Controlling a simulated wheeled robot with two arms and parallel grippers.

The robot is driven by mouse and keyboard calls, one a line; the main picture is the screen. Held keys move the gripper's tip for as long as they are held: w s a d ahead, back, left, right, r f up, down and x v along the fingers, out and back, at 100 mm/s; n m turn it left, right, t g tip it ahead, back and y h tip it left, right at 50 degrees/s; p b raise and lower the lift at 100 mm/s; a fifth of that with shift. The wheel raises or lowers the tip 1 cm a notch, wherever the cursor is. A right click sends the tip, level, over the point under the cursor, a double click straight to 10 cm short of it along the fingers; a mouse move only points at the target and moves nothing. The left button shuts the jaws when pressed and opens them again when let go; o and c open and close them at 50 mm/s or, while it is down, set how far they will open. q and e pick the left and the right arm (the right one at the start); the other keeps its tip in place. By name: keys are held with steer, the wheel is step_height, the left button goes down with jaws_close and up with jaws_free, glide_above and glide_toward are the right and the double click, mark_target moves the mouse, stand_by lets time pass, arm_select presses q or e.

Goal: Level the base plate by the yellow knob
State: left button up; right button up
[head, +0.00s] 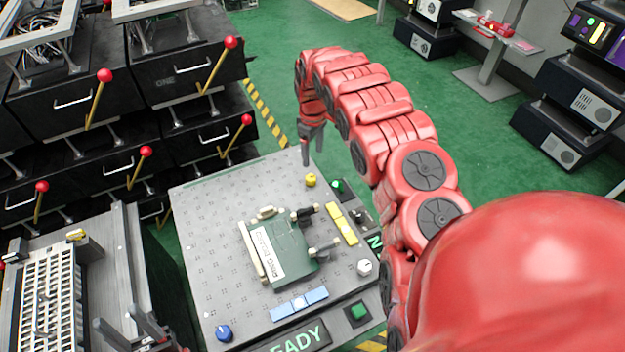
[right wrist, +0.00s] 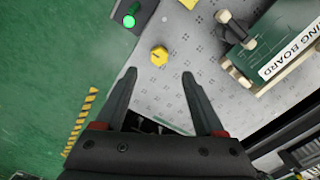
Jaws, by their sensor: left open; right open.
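The base plate (head: 205,250) is a grey perforated plate on a bench, seen from above in the head view. The small yellow knob (head: 311,180) sits at its far right corner. In the right wrist view, the yellow knob (right wrist: 159,56) lies ahead of the fingertips, roughly between their lines and apart from them. My right gripper (head: 312,148) is open and empty, above the far edge of the plate; it also shows in the right wrist view (right wrist: 159,75). My left gripper (head: 127,322) is open at the lower left, partly cut off by the frame edge.
A green board (head: 285,248) with connectors stands on the plate. A lit green button (right wrist: 129,21) is near the yellow knob. Black drawers with levers stand left.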

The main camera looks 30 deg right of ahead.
mark_target(312, 178)
step_height(312, 178, down, 11)
steer(key=shift+w+f+b, duration=0.1)
steer(key=shift+b, duration=0.85)
steer(key=shift+c, duration=0.3)
jaws_close()
